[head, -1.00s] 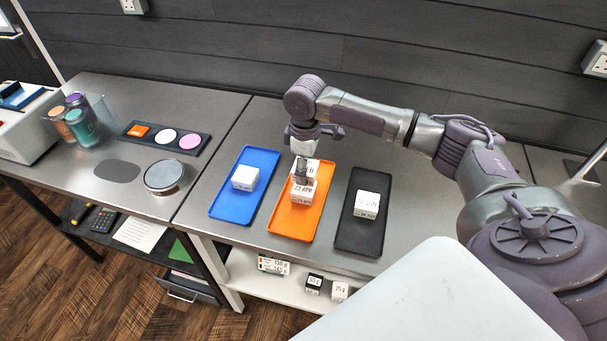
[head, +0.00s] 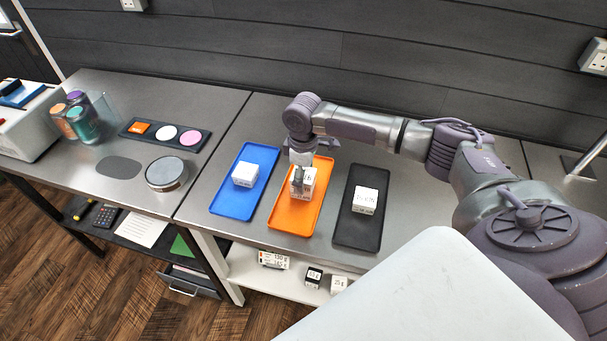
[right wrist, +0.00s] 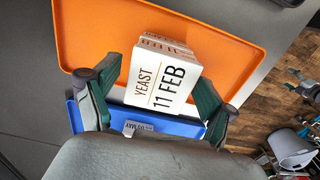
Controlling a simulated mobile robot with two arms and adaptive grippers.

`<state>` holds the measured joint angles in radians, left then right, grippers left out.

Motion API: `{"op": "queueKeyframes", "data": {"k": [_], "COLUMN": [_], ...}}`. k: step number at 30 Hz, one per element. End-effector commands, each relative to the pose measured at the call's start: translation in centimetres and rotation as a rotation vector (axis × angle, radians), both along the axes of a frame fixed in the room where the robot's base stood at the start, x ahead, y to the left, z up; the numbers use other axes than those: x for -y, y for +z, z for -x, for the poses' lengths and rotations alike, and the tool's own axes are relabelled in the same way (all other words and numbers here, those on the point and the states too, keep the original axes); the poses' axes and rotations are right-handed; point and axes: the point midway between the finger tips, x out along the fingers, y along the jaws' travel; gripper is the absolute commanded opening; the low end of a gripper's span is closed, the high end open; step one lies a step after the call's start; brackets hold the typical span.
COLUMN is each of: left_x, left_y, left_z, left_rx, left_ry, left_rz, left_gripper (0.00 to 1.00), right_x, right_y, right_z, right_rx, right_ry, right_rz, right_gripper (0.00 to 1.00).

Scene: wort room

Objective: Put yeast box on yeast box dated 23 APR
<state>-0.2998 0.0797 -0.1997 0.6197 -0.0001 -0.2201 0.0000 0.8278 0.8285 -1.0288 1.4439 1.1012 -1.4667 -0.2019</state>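My right gripper (head: 300,176) points down over the orange tray (head: 290,221). In the right wrist view its fingers (right wrist: 160,84) are closed against two sides of a white yeast box marked 11 FEB (right wrist: 160,72). In the head view this box (head: 309,174) is directly over the white yeast box on the orange tray (head: 301,195), whose label read 23 APR in the earlier frame. I see no clear gap between the two boxes, but the gripper partly hides them. My left gripper is not in view.
A blue tray (head: 232,206) with a white box (head: 245,174) is on the left. A black tray (head: 357,232) with a white box (head: 366,200) is on the right. Jars (head: 84,124) stand on the left table. The bench behind the trays is clear.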

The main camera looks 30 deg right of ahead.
Motion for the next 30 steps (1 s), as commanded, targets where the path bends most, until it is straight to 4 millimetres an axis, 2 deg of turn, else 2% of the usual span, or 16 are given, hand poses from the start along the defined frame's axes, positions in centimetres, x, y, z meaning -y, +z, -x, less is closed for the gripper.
{"op": "queueKeyframes", "data": {"k": [7, 11, 14, 24, 30], "left_x": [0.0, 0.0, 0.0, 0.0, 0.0], "left_y": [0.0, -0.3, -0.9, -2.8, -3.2], "left_z": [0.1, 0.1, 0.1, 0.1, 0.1], "left_rx": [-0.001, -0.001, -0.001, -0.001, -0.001], "left_ry": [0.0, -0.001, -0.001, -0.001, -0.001], "left_rz": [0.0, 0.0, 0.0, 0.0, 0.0], "left_gripper": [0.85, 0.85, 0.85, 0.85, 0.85], "right_x": [0.0, 0.0, 0.0, 0.0, 0.0], "right_y": [0.1, 0.8, 2.4, 9.5, 11.8], "right_z": [0.0, 0.0, -0.1, -0.1, -0.1], "right_rx": [0.0, 0.001, 0.005, 0.004, 0.001], "right_ry": [0.0, 0.0, -0.001, -0.001, 0.0], "right_rz": [0.0, -0.001, 0.0, 0.0, -0.001], "right_gripper": [0.85, 0.85, 0.85, 0.85, 0.85]}}
